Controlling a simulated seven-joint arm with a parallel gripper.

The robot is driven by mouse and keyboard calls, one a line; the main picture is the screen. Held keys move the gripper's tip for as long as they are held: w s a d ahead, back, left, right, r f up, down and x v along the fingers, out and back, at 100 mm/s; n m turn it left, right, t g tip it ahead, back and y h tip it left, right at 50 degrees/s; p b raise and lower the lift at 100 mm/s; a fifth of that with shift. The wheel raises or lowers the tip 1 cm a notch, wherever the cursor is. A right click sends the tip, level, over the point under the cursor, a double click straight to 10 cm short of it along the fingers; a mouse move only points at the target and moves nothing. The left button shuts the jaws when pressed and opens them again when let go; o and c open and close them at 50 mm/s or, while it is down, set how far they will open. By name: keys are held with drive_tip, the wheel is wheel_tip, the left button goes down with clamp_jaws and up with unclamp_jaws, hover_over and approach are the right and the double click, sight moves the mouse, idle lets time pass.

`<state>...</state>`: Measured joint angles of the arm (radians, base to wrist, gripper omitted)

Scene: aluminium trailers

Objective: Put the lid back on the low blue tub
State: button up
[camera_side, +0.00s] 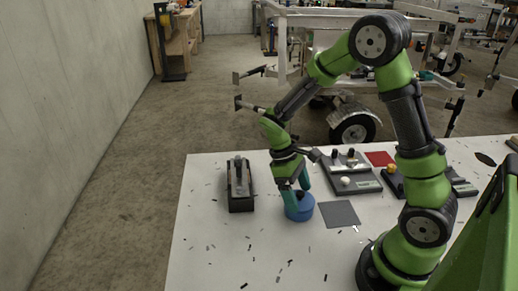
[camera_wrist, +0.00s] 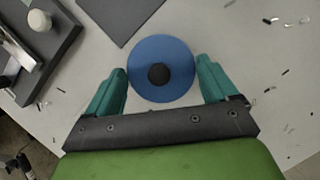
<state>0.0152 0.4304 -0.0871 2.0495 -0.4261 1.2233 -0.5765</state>
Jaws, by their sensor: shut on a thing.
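The low blue tub (camera_side: 299,211) stands upright on the white table, below my gripper (camera_side: 297,193). In the wrist view, a round blue lid (camera_wrist: 160,50) with a black knob (camera_wrist: 158,74) lies between the teal fingers of my gripper (camera_wrist: 163,72). The fingers are shut on opposite sides of the lid's rim. The lid is at the top of the tub, and it hides the tub's inside from the wrist camera. The fingers partly cover the seam in the side view, so I cannot tell whether the lid is fully seated.
A grey square mat (camera_side: 340,214) lies just right of the tub. Grey fixture plates (camera_side: 358,183) and a red mat (camera_side: 380,159) lie farther back. Small dark chips are scattered over the otherwise clear front of the table (camera_side: 215,265).

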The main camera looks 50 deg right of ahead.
drive_tip(key=shift+f, duration=0.1)
idle(0.7)
drive_tip(key=o, duration=0.8)
drive_tip(key=shift+r, duration=3.55)
clamp_jaws()
drive_tip(key=shift+f, duration=0.25)
drive_tip(key=shift+f, duration=1.9)
